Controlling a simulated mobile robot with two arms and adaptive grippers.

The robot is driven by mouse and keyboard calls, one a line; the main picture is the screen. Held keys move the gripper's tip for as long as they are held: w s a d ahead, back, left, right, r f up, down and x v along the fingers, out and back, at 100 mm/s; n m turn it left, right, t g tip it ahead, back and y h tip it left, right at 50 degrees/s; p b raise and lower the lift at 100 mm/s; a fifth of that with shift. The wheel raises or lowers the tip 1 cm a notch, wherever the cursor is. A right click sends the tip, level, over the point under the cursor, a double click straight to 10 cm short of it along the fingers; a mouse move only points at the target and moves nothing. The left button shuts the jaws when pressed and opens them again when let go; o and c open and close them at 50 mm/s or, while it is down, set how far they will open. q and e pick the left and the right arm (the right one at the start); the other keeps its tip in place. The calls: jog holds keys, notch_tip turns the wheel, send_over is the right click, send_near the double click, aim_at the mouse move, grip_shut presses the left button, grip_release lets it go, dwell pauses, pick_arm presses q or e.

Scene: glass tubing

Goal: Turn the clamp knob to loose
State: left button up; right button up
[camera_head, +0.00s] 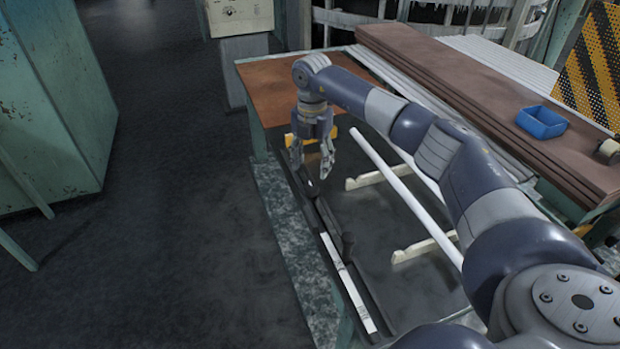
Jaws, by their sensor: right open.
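My right gripper (312,176) points down with its two fingers apart and empty. It is over the far end of a dark rail (327,222) along the table's left edge. A yellow block (289,140) shows partly behind my gripper. A long white tube (405,193) lies across two cream supports, one farther (362,182) and one nearer (408,252). My left gripper is out of view.
A brown board stack (440,75) with a blue bin (541,122) and a tape roll (607,151) lies at the back right. A green cabinet (50,100) stands at the left. The floor (180,230) between is clear. My right arm hides part of the table.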

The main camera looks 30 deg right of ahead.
aim_at(311, 186)
notch_tip(311, 186, down, 5)
jog(key=shift+r+p, duration=0.1)
jog(key=shift+p, duration=0.6)
notch_tip(311, 186, down, 3)
jog(key=shift+r, duration=0.1)
jog(key=shift+w, duration=0.1)
jog(key=shift+c, duration=0.7)
jog(key=c, duration=0.9)
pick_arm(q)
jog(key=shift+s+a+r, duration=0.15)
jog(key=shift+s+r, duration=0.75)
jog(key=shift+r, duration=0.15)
